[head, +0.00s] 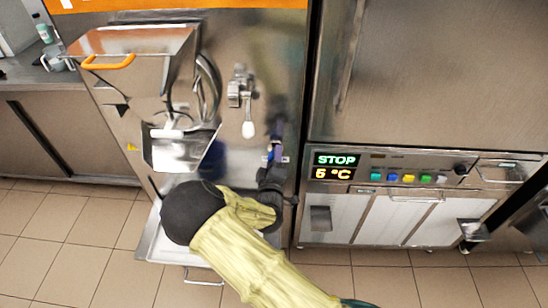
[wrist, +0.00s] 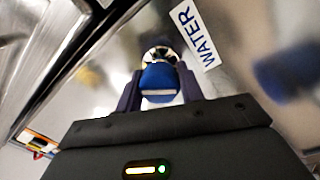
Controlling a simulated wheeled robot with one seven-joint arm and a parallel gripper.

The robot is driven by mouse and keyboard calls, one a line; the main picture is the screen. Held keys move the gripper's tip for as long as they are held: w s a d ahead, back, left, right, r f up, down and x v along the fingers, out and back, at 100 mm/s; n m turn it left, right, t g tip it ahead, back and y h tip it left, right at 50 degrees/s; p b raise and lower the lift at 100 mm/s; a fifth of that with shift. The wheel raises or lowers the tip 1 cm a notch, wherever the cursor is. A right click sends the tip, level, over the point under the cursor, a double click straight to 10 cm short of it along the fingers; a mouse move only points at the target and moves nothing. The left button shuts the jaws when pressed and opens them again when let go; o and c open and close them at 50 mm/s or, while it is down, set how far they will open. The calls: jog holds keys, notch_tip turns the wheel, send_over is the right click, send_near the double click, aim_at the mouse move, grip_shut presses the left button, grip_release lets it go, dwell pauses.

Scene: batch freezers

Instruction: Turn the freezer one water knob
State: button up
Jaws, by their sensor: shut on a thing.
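The blue water knob (wrist: 158,78) is in the middle of the wrist view, on the freezer's steel front. A white label reading WATER (wrist: 196,38) is beside it. My gripper (wrist: 159,88) has one dark finger on each side of the knob and is shut on it. In the head view my gripper (head: 272,172) is at the right part of the left freezer's front (head: 262,50). Only a small bit of blue shows at its tip there, and my arm and gripper hide most of the knob.
Left of my gripper, a steel hopper with an orange handle (head: 108,62), a chute (head: 180,150) and a white-tipped tap (head: 248,128) stick out. A tray (head: 152,240) is below. To the right, a second machine has a panel reading STOP (head: 336,159) and several coloured buttons.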

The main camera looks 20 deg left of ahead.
jog(key=shift+f+n, duration=0.1)
jog(key=shift+n, duration=0.5)
jog(key=o, duration=1)
jog(key=shift+s, duration=0.1)
jog(key=b+v, duration=0.1)
jog(key=v, duration=1.6)
jog(key=shift+s+d+b, duration=0.1)
jog(key=shift+s+b, duration=0.05)
jog(key=shift+b, duration=0.2)
